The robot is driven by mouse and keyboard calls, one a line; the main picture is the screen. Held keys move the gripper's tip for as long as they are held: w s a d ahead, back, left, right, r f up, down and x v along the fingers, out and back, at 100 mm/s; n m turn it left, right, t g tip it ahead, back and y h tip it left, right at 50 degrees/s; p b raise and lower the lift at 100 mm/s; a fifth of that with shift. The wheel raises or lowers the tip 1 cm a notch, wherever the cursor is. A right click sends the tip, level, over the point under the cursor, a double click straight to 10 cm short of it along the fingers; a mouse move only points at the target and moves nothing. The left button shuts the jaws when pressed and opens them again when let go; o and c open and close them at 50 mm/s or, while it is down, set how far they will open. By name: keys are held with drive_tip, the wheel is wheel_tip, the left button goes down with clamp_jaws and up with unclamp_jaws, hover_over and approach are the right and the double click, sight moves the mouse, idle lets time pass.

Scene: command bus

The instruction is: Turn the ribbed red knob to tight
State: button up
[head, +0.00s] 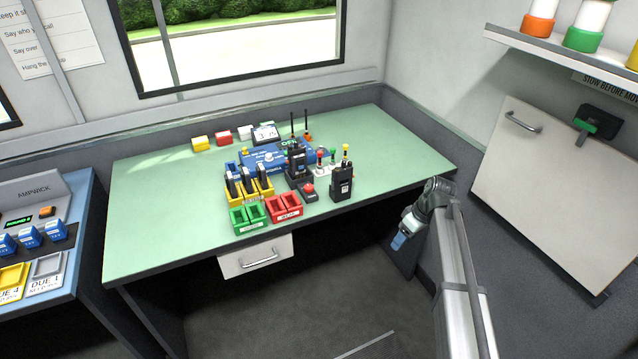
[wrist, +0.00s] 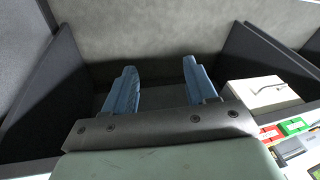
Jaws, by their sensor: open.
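A red knob-like cap (head: 308,188) sits on a small dark box near the front middle of the green table. A smaller red-topped piece (head: 320,154) stands behind it among yellow and green ones. I cannot tell at this size which is ribbed, nor see any tight mark. My gripper (head: 399,242) hangs off the front right of the table, below its top and apart from both. In the wrist view my gripper (wrist: 160,80) is open, its two blue fingers wide apart with nothing between them.
The green table (head: 160,220) has free room at its left and right. A white drawer (head: 256,257) juts below the front edge. A slanted white panel (head: 550,190) is at the right.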

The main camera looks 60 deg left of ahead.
drive_tip(key=s+a+r+n, duration=0.3)
drive_tip(key=s+a+r, duration=0.5)
drive_tip(key=a+r, duration=0.35)
wheel_tip(320, 180, up, 9)
drive_tip(key=n+y, duration=0.1)
drive_tip(key=n, duration=0.2)
hover_over(309, 186)
drive_tip(key=w+d, duration=0.4)
drive_tip(key=shift+g, duration=0.3)
drive_tip(key=x, duration=1.3)
drive_tip(key=shift+a, duration=0.1)
